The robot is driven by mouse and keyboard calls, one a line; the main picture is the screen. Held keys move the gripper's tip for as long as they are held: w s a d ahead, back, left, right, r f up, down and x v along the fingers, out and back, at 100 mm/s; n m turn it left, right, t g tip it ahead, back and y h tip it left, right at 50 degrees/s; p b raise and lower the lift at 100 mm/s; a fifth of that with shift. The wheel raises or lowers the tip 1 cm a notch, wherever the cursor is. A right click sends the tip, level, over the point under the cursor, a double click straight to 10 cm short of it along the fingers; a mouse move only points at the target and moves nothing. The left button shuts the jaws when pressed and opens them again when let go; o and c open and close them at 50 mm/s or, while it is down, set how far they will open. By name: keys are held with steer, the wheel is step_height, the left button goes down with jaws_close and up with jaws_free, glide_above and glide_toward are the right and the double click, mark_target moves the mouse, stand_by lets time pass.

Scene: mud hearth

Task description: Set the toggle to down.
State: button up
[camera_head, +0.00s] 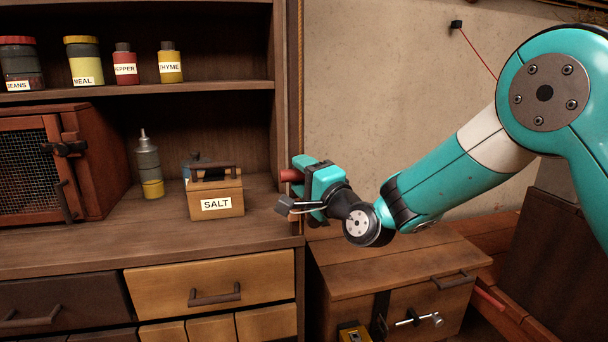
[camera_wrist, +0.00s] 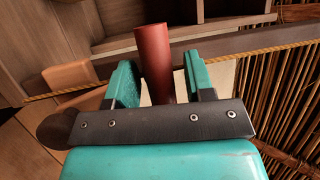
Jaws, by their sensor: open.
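My gripper (camera_head: 308,178) is open near the right end of the shelf unit, at about the height of the salt box. In the wrist view, its two teal fingers (camera_wrist: 159,75) stand apart on either side of a plain dark red cylinder (camera_wrist: 153,55). The cylinder's red end also shows beside the fingers in the head view (camera_head: 290,175). I cannot tell whether the fingers touch it, or what it is fixed to. No part is clearly recognizable as the toggle. A small yellow-and-black object (camera_head: 353,333) at the bottom edge is mostly cut off.
A salt box (camera_head: 216,188) and a grey-and-yellow bottle (camera_head: 149,165) stand on the counter. A mesh-door cabinet (camera_head: 85,165) is at left. A wooden chest (camera_head: 390,270) with a metal latch stands below my arm. A yellow rope (camera_wrist: 255,45) crosses the wrist view.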

step_height(320, 180, up, 31)
steer(key=p, duration=2.5)
steer(key=shift+f+p, duration=0.1)
steer(key=shift+p, duration=0.2)
steer(key=shift+a, duration=0.1)
steer(key=b+v, duration=1.4)
steer(key=v, duration=0.6)
steer(key=shift+b, duration=0.3)
